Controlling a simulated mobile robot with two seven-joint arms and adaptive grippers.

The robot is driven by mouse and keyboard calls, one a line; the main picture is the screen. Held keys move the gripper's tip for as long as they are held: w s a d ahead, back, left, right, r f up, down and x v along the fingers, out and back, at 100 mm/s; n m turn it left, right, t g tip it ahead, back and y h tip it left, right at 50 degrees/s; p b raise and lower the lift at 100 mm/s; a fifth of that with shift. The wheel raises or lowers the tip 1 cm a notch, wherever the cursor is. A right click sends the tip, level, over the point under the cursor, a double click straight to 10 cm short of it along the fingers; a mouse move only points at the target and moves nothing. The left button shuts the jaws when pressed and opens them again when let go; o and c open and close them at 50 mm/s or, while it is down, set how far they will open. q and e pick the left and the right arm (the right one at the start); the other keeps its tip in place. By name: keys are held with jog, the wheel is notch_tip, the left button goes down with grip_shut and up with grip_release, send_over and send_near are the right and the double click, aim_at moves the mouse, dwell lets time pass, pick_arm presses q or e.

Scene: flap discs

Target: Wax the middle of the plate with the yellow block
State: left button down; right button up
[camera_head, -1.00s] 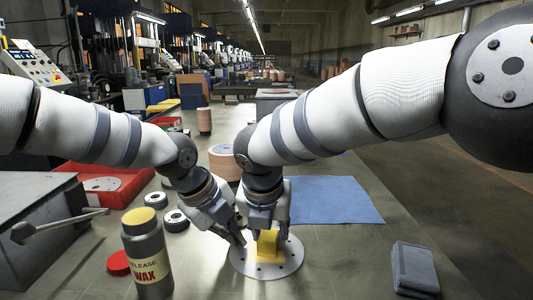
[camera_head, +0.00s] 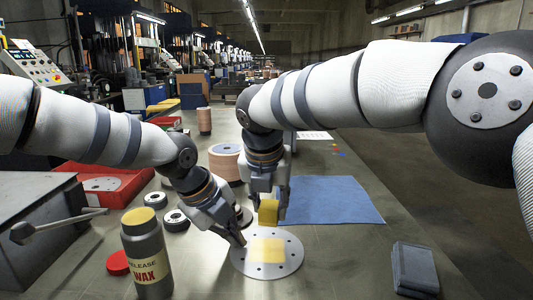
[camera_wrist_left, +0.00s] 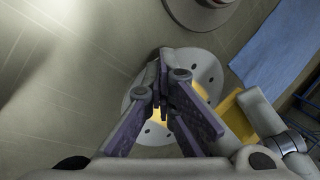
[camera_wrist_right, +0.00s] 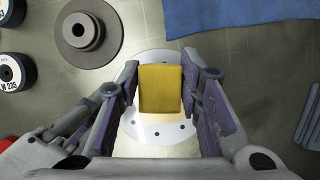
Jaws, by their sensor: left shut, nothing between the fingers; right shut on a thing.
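The plate (camera_head: 290,257) is a round grey metal disc with small holes around its rim, flat on the table. A pale yellow wax patch (camera_head: 267,250) covers its middle. My right gripper (camera_head: 268,205) is shut on the yellow block (camera_head: 268,213) and holds it above the plate's far side, apart from the surface. The block also shows between the fingers in the right wrist view (camera_wrist_right: 160,88). My left gripper (camera_head: 240,242) is shut and empty at the plate's left edge. In the left wrist view its fingers hide part of the plate (camera_wrist_left: 150,130).
A wax bottle (camera_head: 147,255) and red lid (camera_head: 117,263) stand at left. A blue cloth (camera_head: 330,200) lies behind right, a grey block (camera_head: 414,268) at front right. A red tray (camera_head: 130,190) and copper-coloured discs (camera_head: 225,160) are farther back. Table between plate and grey block is clear.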

pick_arm(q)
jog(key=shift+f, duration=0.1)
pick_arm(e)
jog(key=shift+r, duration=1.15)
